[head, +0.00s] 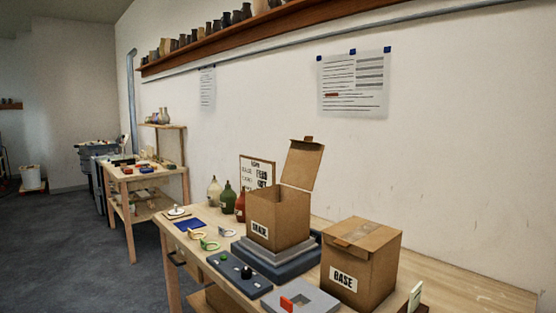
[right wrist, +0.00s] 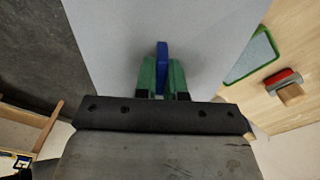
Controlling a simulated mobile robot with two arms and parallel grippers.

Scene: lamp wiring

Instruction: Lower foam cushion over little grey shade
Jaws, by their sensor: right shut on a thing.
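In the right wrist view, my right gripper (right wrist: 162,82) is shut on an upright blue tab (right wrist: 162,55). A broad pale grey slab (right wrist: 110,30) lies directly beyond the fingers; it looks like the foam cushion, with the tab on it. In the head view, an open cardboard box (head: 290,222) labelled SHADE stands on a grey stepped stand, its lid flap raised. I cannot see into it, and the little grey shade does not show. Another grey slab (head: 318,299) with a hole and a red tab lies on the bench front. Neither gripper shows in the head view.
A closed box (head: 372,258) labelled BASE stands right of the open one. A dark panel (head: 226,266) with knobs, pale rings and coloured bottles (head: 228,198) occupy the left of the bench (head: 480,292). In the wrist view, a green-edged tray (right wrist: 232,77) and a red-topped block (right wrist: 284,80) lie right.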

